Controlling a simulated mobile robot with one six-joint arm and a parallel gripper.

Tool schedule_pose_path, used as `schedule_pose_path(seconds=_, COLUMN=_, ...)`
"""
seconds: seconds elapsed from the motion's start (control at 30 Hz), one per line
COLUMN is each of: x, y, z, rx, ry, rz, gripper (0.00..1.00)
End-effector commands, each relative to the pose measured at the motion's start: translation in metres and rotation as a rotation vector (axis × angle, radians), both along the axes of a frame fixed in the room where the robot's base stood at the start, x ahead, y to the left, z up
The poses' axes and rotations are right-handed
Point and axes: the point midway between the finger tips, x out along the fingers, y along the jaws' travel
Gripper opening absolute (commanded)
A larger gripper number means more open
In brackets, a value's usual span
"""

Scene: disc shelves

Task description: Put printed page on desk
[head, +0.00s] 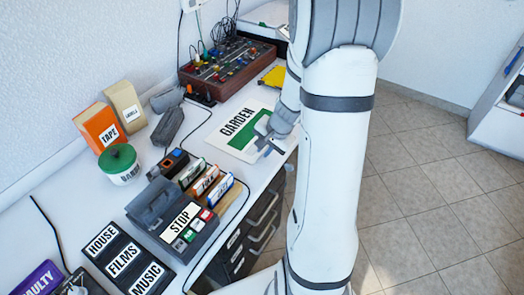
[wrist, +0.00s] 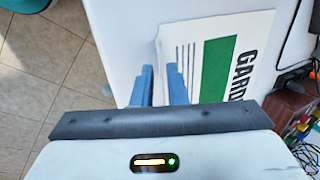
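The printed page (head: 237,146) lies on the white desk (head: 202,145). It is white with the word GARDEN and a green block, and it also shows in the wrist view (wrist: 255,30). My gripper (head: 264,147) is at the page's near edge, beside the desk's front edge. In the wrist view, the two blue fingers of my gripper (wrist: 160,68) stand a small gap apart. The right finger overlaps the page, and the left finger is just outside its edge. Whether the fingers touch the page is hard to tell.
A brown mixer box (head: 227,68) with cables stands behind the page, near a yellow item (head: 275,76). A STOP-labelled organizer (head: 180,222), a green-lidded jar (head: 120,164) and an orange TAPE box (head: 103,128) stand to the left. Drawers (head: 240,250) are below; tiled floor is open at right.

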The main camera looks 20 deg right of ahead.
Motion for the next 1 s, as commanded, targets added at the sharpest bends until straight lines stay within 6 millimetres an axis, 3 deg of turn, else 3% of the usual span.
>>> schedule_pose_path(seconds=0.03, x=-0.003, y=-0.003, z=0.014, rx=-0.003, ry=-0.004, rz=-0.001, gripper=0.13)
schedule_pose_path(seconds=0.3, x=-0.020, y=-0.015, z=0.067, rx=-0.004, ry=-0.005, rz=-0.002, gripper=0.13)
schedule_pose_path(seconds=0.6, x=-0.032, y=-0.019, z=0.098, rx=-0.005, ry=-0.002, rz=0.010, gripper=0.13)
schedule_pose_path(seconds=0.77, x=-0.048, y=0.015, z=0.120, rx=-0.062, ry=-0.007, rz=0.178, gripper=0.13)
schedule_pose_path(seconds=0.9, x=-0.085, y=0.060, z=0.148, rx=-0.170, ry=-0.009, rz=0.454, gripper=0.13)
schedule_pose_path(seconds=1.0, x=-0.116, y=0.082, z=0.162, rx=-0.256, ry=-0.005, rz=0.638, gripper=0.13)
